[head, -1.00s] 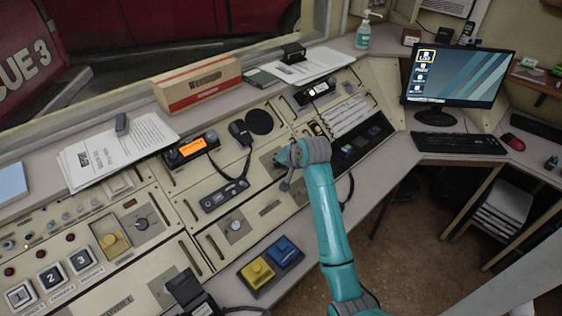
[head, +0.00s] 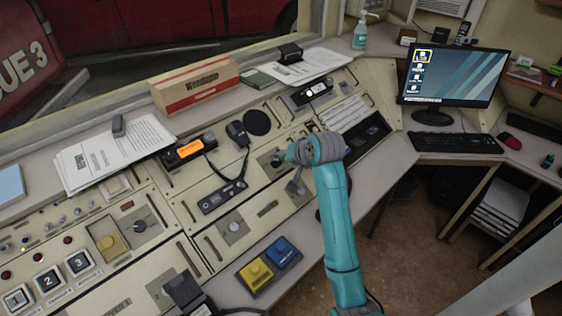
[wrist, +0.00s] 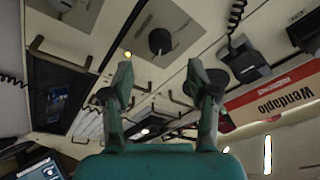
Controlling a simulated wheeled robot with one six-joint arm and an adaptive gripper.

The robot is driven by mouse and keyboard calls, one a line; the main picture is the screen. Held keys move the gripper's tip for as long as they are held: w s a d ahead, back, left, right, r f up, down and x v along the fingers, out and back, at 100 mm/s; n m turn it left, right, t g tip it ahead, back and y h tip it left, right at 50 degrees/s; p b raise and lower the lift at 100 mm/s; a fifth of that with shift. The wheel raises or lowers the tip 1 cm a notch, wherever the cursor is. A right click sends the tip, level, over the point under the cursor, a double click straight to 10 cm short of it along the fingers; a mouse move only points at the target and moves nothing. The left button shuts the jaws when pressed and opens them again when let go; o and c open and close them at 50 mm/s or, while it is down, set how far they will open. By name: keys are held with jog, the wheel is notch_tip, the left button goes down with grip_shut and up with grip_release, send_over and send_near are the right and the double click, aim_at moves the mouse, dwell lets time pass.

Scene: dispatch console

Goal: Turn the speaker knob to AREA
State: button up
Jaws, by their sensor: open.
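A black round knob (wrist: 159,41) sits on a grey plate in the wrist view, ahead of my open fingers and between their lines. What appears to be the same knob (head: 278,156) shows in the head view, just left of my wrist and below the round black speaker grille (head: 257,122). My gripper (wrist: 160,85) is open and empty, with a gap between it and the knob. In the head view my gripper (head: 295,185) is partly hidden by my arm.
A corded microphone (head: 238,133) and the grille lie left of the knob. A cardboard box (head: 195,88) stands on the ledge behind. Metal handles (wrist: 67,60) stick out of the panel. Another knob (head: 234,227) sits nearer the front, above yellow and blue buttons.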

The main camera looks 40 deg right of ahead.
jog(key=shift+v, duration=2.65)
